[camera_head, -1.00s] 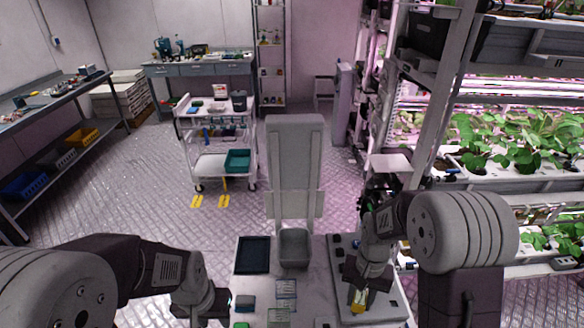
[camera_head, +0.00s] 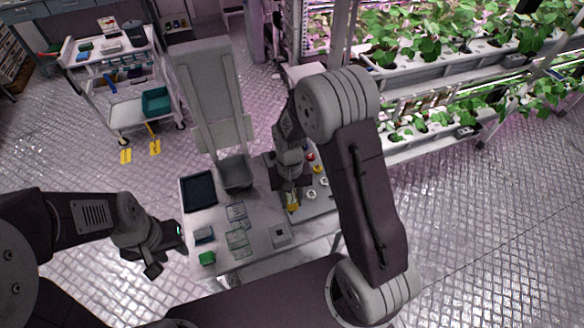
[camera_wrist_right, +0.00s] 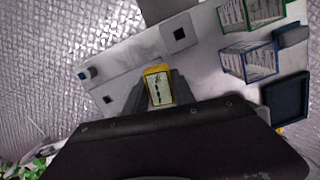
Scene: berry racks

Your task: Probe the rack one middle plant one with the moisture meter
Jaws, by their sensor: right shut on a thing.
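The moisture meter (camera_head: 292,206), a small yellow device with a pale face, is held in my right gripper (camera_head: 291,198) above the grey tray at the right of my work surface. In the right wrist view the yellow-framed meter (camera_wrist_right: 158,88) sits between the fingers of the gripper (camera_wrist_right: 157,95), its face toward the camera. My left gripper (camera_head: 166,252) is open and empty, left of the work surface. Leafy green plants (camera_head: 430,45) grow in white channels on the rack (camera_head: 425,72) at upper right. A lower tier of plants (camera_head: 425,122) is partly hidden by the rack.
The work surface (camera_head: 262,232) carries a dark tray (camera_head: 198,190), a grey bin (camera_head: 236,172), clear boxes (camera_head: 238,238) and a green block (camera_head: 207,258). A white cart (camera_head: 128,112) stands at upper left. The floor (camera_head: 470,225) right of my right arm is clear.

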